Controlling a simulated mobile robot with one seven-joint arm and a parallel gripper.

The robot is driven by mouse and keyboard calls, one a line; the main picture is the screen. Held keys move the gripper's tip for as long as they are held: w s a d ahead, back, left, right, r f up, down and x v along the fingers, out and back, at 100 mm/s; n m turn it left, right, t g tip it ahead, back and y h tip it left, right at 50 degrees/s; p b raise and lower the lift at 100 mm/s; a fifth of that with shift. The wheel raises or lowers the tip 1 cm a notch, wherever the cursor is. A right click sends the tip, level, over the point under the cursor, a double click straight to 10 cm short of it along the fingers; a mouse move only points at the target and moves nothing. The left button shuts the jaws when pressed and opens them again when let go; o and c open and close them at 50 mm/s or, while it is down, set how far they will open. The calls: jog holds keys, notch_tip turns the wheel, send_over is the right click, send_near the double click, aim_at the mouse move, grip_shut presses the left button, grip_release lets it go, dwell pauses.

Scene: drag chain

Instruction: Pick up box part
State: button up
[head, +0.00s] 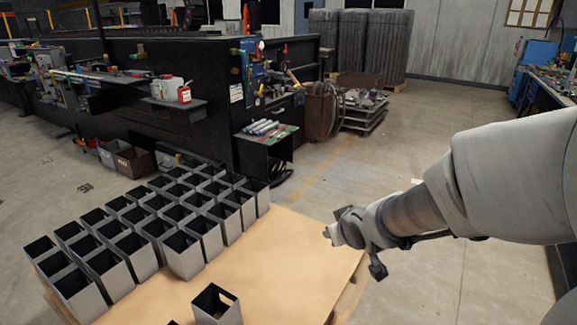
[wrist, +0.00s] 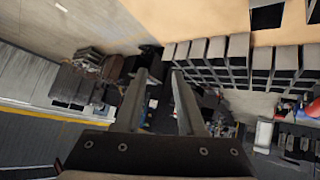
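Grey, open-topped metal box parts (head: 185,258) stand upright in close rows on the left and back of a tan tabletop (head: 275,270) in the head view. A single box part (head: 217,310) stands apart near the front edge, with a cut-out in one wall; another dark edge beside it is cut off by the frame. My gripper (head: 352,240) is to the right of the rows, above the table's right edge. In the wrist view, the two fingers of my gripper (wrist: 160,76) are apart with nothing between them. The rows of box parts (wrist: 240,55) lie at the upper right there.
A long black machine (head: 200,95) with shelves and tools stands behind the table. A small black stand (head: 266,145) holds silver cylinders. Brown bins (head: 132,162) sit on the floor behind the rows. The tabletop's middle and right are bare. Open floor (head: 440,125) lies beyond my arm.

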jog(key=w+a+f+n+y+b, duration=0.2)
jog(key=w+a+f, duration=0.1)
jog(key=a+f, duration=0.4)
jog(key=n+g+y+b, duration=0.3)
jog(key=n+y+b, duration=0.2)
jog(key=y+b, duration=0.25)
send_near(204, 312)
jog(key=shift+y, duration=0.35)
jog(key=b+x, duration=0.2)
jog(key=x, duration=0.2)
jog(key=shift+w+f, duration=0.3)
jog(key=shift+b+x, duration=1.1)
jog(key=shift+x, duration=1.85)
jog(key=shift+s+g, duration=0.1)
jog(key=shift+g, duration=0.2)
grip_shut()
